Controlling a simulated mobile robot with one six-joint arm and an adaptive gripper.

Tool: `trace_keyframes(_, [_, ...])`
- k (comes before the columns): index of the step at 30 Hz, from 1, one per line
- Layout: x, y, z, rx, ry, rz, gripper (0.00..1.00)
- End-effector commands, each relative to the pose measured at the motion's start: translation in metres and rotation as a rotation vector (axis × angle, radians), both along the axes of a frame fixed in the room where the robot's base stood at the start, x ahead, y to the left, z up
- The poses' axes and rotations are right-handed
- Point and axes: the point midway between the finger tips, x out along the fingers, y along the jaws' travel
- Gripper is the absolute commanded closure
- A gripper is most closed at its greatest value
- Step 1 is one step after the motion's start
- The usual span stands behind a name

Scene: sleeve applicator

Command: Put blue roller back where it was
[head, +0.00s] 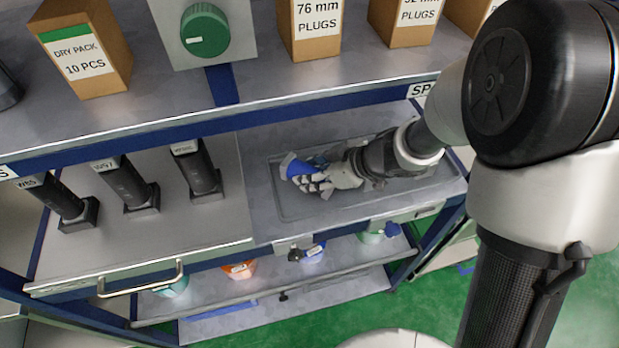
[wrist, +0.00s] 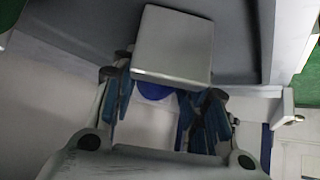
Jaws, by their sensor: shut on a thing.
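The blue roller (head: 300,168) is in my gripper (head: 316,180), above or in the shallow grey tray (head: 286,207) in the bench top. My gripper is shut on it, and the roller's blue end points left in the head view. In the wrist view my gripper (wrist: 160,105) has its blue-padded fingers on both sides of a blue part of the roller (wrist: 153,91). A grey square block (wrist: 172,45) covers much of the area past the fingers; I cannot tell whether it belongs to the roller. Whether the roller touches the tray is unclear.
Three black labelled posts (head: 128,187) stand on the bench to the left. The upper shelf holds cardboard boxes (head: 85,50) and a green knob (head: 205,30). The lower shelf holds an orange cup (head: 239,269), a blue cup (head: 313,254) and teal cups. A drawer handle (head: 140,280) juts out front left.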

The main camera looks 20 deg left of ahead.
Motion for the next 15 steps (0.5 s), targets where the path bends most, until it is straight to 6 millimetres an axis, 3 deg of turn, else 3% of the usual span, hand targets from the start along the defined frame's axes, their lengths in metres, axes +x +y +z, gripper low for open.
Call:
trace_keyframes(11, [0.0005,0.0002,-0.0017,0.002,-0.002,0.001,1.0])
trace_keyframes(12, [0.0002,0.0,-0.0019,0.0,-0.002,0.002,0.57])
trace_keyframes(15, [0.0001,0.0,-0.0018,0.001,-0.002,0.001,0.5])
